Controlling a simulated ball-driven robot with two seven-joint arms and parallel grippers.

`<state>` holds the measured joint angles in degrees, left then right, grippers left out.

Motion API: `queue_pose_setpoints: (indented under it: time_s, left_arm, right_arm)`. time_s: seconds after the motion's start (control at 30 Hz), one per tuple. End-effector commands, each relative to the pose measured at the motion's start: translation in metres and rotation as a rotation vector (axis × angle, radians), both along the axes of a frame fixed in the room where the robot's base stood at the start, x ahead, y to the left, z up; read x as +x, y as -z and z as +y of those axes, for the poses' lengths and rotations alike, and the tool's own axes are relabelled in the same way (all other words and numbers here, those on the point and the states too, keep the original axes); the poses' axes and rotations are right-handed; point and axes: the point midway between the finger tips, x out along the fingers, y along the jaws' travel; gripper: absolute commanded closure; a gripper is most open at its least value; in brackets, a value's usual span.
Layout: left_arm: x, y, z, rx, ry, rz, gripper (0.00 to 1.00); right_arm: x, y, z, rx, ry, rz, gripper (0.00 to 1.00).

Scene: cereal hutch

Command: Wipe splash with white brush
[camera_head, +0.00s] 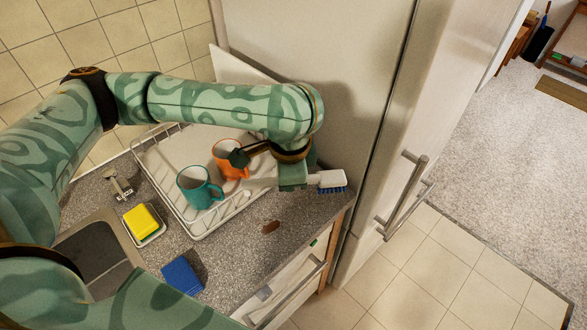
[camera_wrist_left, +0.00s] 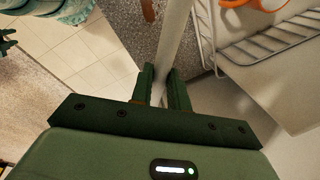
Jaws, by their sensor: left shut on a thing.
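The white brush (camera_head: 331,179) with blue bristles is in my left gripper (camera_head: 293,178), which is shut on its handle. The brush head sticks out to the right over the counter's right end, bristles down. In the left wrist view the pale handle (camera_wrist_left: 174,38) passes between the fingers (camera_wrist_left: 163,78). The splash (camera_head: 271,227), a small reddish-brown patch, lies on the speckled counter (camera_head: 235,255), below and left of the gripper, apart from the brush. At the left edge of the wrist view a dark part, perhaps my right gripper (camera_wrist_left: 6,42), is cut off.
A white dish rack (camera_head: 196,235) with a teal mug (camera_head: 200,188) and an orange mug (camera_head: 229,158) stands behind the splash. A yellow sponge (camera_head: 141,220), blue cloth (camera_head: 182,276) and sink (camera_head: 95,260) are left. The fridge (camera_head: 375,130) bounds the right.

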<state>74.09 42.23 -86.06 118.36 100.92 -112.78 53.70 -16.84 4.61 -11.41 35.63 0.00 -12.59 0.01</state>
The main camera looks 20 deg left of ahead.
Motion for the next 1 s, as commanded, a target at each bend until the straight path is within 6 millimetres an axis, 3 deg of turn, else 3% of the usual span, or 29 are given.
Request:
queue_pose_setpoints:
  time_s: [0.03,0.37,0.7,0.83,1.0]
  left_arm:
    - [0.004,-0.004,-0.002,-0.003,0.126,0.003,1.00]
    - [0.034,0.011,-0.008,-0.007,1.072,0.006,1.00]
    - [0.043,0.045,0.005,-0.011,1.988,0.007,1.00]
    - [0.041,0.058,0.012,-0.009,2.232,0.005,1.00]
    - [0.038,0.069,0.017,-0.004,2.395,0.004,1.00]
  right_arm:
    - [0.001,-0.012,0.000,0.000,0.000,-0.002,0.64]
    - [-0.004,-0.050,0.000,0.000,-0.001,0.000,0.64]
    - [0.001,-0.088,0.000,0.000,-0.002,-0.009,0.64]
    - [0.003,-0.097,0.000,0.000,-0.002,-0.011,0.64]
    - [0.003,-0.100,0.001,0.001,-0.001,-0.012,0.64]
